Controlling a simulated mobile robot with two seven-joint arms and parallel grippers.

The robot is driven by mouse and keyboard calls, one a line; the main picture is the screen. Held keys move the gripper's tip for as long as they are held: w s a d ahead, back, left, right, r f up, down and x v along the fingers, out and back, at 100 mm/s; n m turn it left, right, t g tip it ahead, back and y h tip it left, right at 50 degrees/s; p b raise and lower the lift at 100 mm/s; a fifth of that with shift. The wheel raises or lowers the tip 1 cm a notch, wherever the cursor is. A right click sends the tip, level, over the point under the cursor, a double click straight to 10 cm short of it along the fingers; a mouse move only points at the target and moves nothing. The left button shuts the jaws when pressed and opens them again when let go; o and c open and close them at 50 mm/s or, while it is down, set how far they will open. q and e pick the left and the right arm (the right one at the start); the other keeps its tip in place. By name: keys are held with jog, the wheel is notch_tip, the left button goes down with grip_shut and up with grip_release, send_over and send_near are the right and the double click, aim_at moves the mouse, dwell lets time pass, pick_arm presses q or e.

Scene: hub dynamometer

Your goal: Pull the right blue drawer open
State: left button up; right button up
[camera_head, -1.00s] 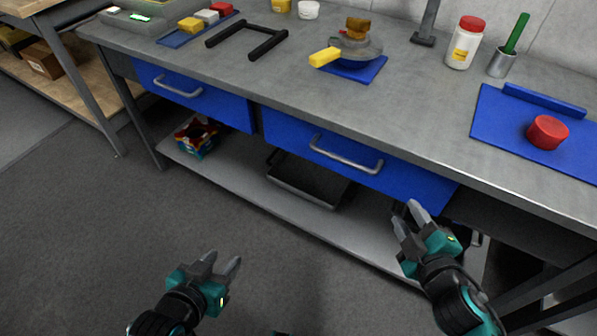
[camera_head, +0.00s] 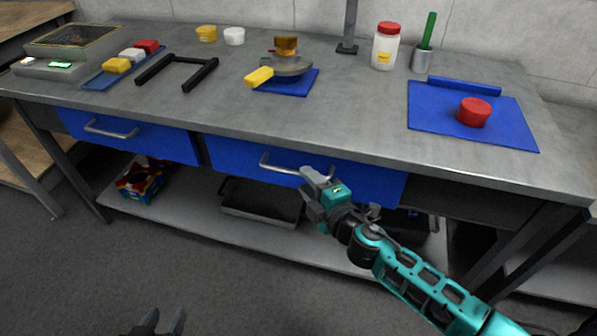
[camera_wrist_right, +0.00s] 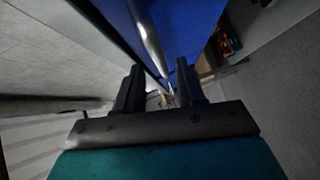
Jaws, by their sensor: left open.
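The right blue drawer (camera_head: 235,156) is under the workbench and looks closed, with its front in line with the bench. Its silver bar handle (camera_head: 275,167) runs along the front; the right end is partly hidden by my right gripper. My right gripper (camera_head: 311,185) is at that right end, its fingers apart. In the right wrist view the handle (camera_wrist_right: 150,38) runs lengthwise ahead of the open fingers (camera_wrist_right: 160,78); I cannot tell whether they touch it. My left gripper (camera_head: 163,318) is open and empty at the bottom edge, low over the floor.
The left blue drawer (camera_head: 160,138) is closed. The lower shelf (camera_head: 185,205) holds a dark tray (camera_head: 260,212) and a colourful box (camera_head: 143,180). On the bench top (camera_head: 340,115) are a blue mat (camera_head: 425,120) with a red puck and a white jar (camera_head: 385,50).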

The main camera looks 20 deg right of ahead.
jog(key=shift+x, duration=2.4)
jog(key=shift+c, duration=0.5)
grip_shut()
